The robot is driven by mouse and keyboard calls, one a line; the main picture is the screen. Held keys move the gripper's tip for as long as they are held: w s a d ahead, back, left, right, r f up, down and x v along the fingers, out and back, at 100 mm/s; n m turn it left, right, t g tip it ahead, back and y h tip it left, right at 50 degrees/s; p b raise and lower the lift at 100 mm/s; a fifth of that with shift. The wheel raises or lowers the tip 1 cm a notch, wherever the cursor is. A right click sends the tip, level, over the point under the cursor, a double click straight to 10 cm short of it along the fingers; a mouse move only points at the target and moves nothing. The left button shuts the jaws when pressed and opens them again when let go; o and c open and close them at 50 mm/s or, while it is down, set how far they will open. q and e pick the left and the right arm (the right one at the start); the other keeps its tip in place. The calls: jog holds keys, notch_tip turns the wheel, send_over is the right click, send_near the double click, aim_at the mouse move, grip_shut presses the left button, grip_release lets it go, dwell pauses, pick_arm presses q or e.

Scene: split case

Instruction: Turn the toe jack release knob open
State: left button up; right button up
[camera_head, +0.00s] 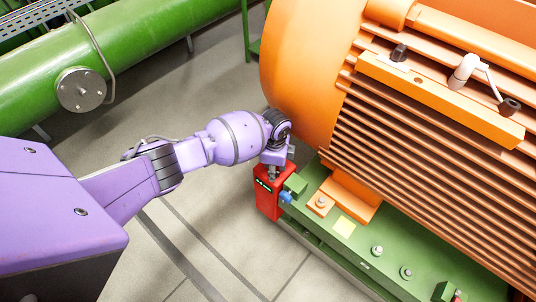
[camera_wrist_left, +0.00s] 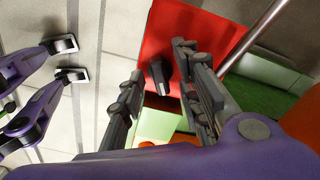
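The toe jack is a red block (camera_head: 267,192) by the green base frame in the head view, partly hidden by my left gripper. In the left wrist view its red body (camera_wrist_left: 160,30) carries a dark knob (camera_wrist_left: 159,74). My left gripper (camera_head: 274,165) is over the jack's top. In the left wrist view its two grey fingers (camera_wrist_left: 163,88) stand apart, open, one on each side of the knob, with visible gaps. What appears to be my right gripper (camera_wrist_left: 66,60), purple with dark tips, shows at the left of that view, tips apart and empty.
A large orange ribbed motor (camera_head: 430,140) stands on the green base frame (camera_head: 335,215), close beside my left wrist. A blue knob (camera_head: 285,198) sits on the jack's side. A green pipe (camera_head: 130,45) runs behind. Tiled floor (camera_head: 215,240) is clear in front.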

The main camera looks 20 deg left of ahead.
pick_arm(q)
jog(key=shift+w+r, duration=0.1)
jog(key=shift+r, duration=0.05)
jog(key=shift+r, duration=0.35)
notch_tip(320, 180, up, 11)
dwell(0.4)
